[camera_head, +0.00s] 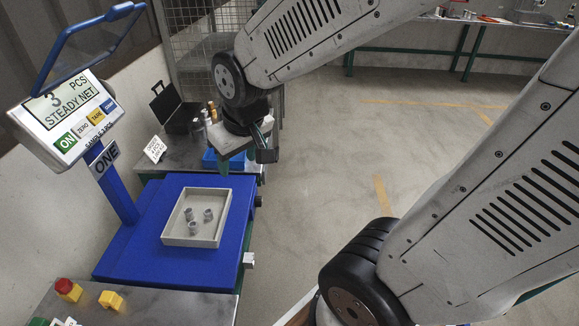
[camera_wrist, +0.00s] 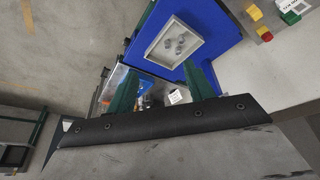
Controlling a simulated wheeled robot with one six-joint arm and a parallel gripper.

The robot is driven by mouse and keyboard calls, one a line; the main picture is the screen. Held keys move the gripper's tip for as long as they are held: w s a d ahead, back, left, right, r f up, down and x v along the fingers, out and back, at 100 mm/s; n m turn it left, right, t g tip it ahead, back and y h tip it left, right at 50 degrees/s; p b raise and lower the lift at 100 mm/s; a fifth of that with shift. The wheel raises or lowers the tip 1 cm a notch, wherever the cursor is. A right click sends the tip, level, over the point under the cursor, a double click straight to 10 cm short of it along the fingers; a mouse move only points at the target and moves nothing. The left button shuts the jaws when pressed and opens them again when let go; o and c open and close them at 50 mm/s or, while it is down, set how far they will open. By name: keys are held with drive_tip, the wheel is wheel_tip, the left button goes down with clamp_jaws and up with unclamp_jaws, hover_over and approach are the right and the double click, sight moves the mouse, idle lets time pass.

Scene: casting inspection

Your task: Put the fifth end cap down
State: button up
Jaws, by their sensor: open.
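Three small grey end caps (camera_head: 199,220) stand or lie close together in a shallow pale tray (camera_head: 224,206) on the blue scale platform (camera_head: 130,245). The scale display (camera_head: 68,98) reads 3 PCS, STEADY NET. My gripper (camera_head: 246,160) is open beyond the tray, above a blue bin (camera_head: 210,160) on the bench. In the wrist view my gripper's green fingers (camera_wrist: 162,75) are spread apart with no cap visible between them. The caps in the tray also show there (camera_wrist: 179,45). Small metallic parts show in the bin (camera_wrist: 145,86), partly hidden by my gripper.
A black open case (camera_head: 175,107), several small bottles (camera_head: 211,112) and a white sign card (camera_head: 155,149) stand at the bench's back. A red button (camera_head: 68,289) and a yellow block (camera_head: 110,300) are at the near left. Open floor (camera_head: 330,150) lies right of the bench.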

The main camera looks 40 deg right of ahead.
drive_tip(key=s+r+g, duration=0.1)
drive_tip(key=s+r, duration=0.2)
drive_tip(key=s, duration=0.4)
drive_tip(key=s+r+g, duration=0.1)
drive_tip(key=s+r, duration=0.2)
drive_tip(key=s, duration=0.5)
drive_tip(key=shift+r+g, duration=0.2)
drive_tip(key=shift+g, duration=0.2)
idle(5.4)
